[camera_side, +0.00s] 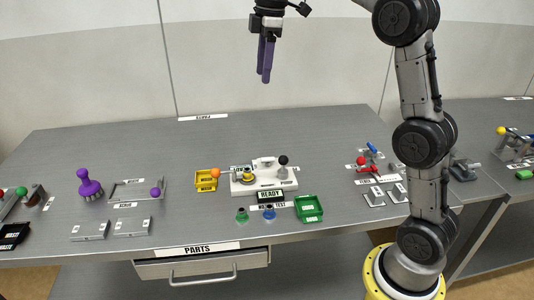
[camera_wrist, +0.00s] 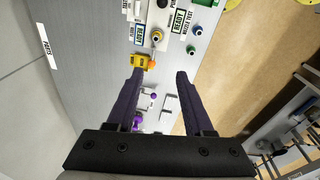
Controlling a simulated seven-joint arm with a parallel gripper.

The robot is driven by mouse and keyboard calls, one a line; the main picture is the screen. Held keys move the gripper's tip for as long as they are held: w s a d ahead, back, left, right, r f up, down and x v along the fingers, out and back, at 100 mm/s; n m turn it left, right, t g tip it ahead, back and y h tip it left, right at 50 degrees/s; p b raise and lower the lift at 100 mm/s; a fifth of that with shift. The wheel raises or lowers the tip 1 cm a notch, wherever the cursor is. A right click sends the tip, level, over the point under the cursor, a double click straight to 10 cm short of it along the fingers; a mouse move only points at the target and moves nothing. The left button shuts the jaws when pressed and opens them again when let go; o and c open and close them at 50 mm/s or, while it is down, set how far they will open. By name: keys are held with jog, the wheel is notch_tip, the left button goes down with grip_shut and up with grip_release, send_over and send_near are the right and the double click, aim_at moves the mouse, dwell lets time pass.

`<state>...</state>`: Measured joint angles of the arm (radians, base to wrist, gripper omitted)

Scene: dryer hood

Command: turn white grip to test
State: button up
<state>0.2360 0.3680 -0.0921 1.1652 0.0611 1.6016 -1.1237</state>
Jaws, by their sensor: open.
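The white fixture (camera_side: 236,187) stands at the middle of the metal table in the side view. A small white grip (camera_side: 265,163) shows on its top, between a yellow-and-black part (camera_side: 248,174) and a black ball knob (camera_side: 283,160). The grip's exact angle is too small to read. A READY label (camera_side: 270,196) is on the front, and a label ending in TEST (camera_side: 268,207) lies before it. My gripper (camera_side: 265,78) is open and empty, high above the table behind the fixture. The wrist view shows its spread fingers (camera_wrist: 160,74), with the fixture (camera_wrist: 156,18) partly cut off at the top.
A yellow bin (camera_side: 206,181) with an orange ball is left of the fixture. A green bin (camera_side: 309,209) and green and blue knobs (camera_side: 269,213) are in front. Purple-knobbed parts (camera_side: 90,184) stand left; a red-knobbed device (camera_side: 362,162) is right.

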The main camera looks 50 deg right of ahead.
jog(key=w+d+f+g, duration=0.2)
jog(key=w+d+f, duration=0.6)
jog(key=f, duration=0.3)
jog(key=m+g+y, duration=0.1)
send_near(268, 162)
jog(key=f, duration=0.7)
jog(key=shift+s+a, duration=0.15)
jog(key=shift+a, duration=0.05)
grip_shut()
